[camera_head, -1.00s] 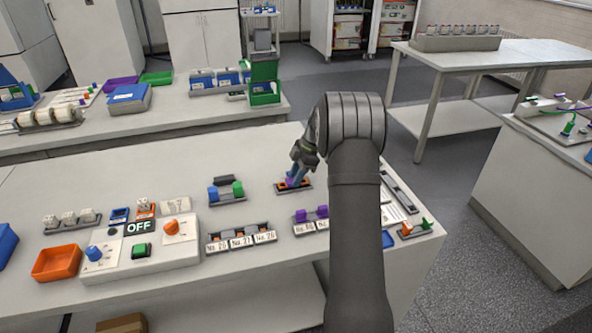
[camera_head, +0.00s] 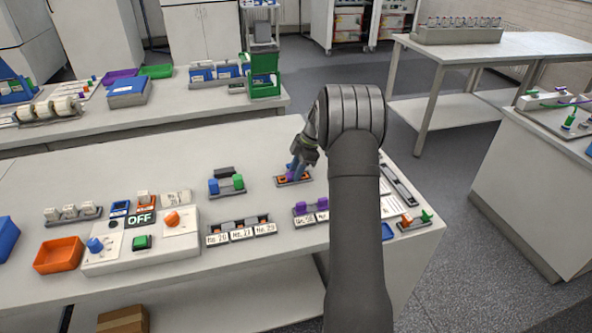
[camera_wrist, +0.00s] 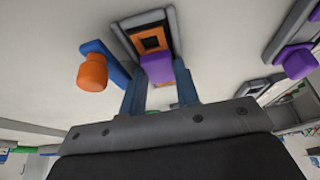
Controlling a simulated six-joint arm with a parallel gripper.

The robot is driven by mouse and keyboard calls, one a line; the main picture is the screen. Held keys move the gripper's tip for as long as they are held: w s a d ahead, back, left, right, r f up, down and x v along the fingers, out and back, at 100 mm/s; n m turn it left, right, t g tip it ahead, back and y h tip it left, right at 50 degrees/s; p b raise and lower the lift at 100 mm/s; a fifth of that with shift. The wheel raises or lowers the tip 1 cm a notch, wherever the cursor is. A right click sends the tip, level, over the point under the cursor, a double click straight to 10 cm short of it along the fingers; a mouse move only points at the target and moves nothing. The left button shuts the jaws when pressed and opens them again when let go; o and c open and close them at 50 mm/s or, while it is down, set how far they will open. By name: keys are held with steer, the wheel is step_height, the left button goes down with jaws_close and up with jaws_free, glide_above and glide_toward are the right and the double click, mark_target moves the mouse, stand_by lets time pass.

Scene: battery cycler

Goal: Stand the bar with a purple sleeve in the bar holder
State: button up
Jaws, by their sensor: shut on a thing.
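My gripper (camera_head: 294,174) points down over the bar holder (camera_head: 280,184), a small grey-rimmed tray with orange square sockets, on the near bench. It is shut on the bar with a purple sleeve (camera_wrist: 157,69). In the wrist view the purple sleeve sits between the two blue fingers. It is right at the holder's orange frame, with an open dark socket (camera_wrist: 150,41) showing just beyond it. The bar's lower end is hidden, so I cannot tell whether it is inside a socket.
A rack with blue and green pieces (camera_head: 227,186) stands left of the holder. A rack with purple pieces (camera_head: 311,215) is in front, beside a rack of numbered labels (camera_head: 241,232). The control box (camera_head: 141,243) and orange bin (camera_head: 59,255) are at left. Bare bench lies behind the holder.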

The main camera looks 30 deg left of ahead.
steer(key=shift+s+d+f, duration=0.1)
steer(key=shift+f, duration=0.45)
steer(key=o, duration=1)
steer(key=shift+o, duration=0.3)
steer(key=shift+r, duration=0.55)
step_height(320, 180, up, 7)
steer(key=shift+f, duration=0.2)
steer(key=w+d+r+m+t, duration=0.1)
steer(key=d+r+m+t, duration=0.1)
steer(key=d+m, duration=0.7)
steer(key=w+d+r+m+t, duration=0.1)
steer(key=d+m+t, duration=0.3)
steer(key=d+m, duration=0.4)
steer(key=shift+w+d+r+m, duration=0.15)
steer(key=shift+d+r+m, duration=0.3)
steer(key=shift+d, duration=2.55)
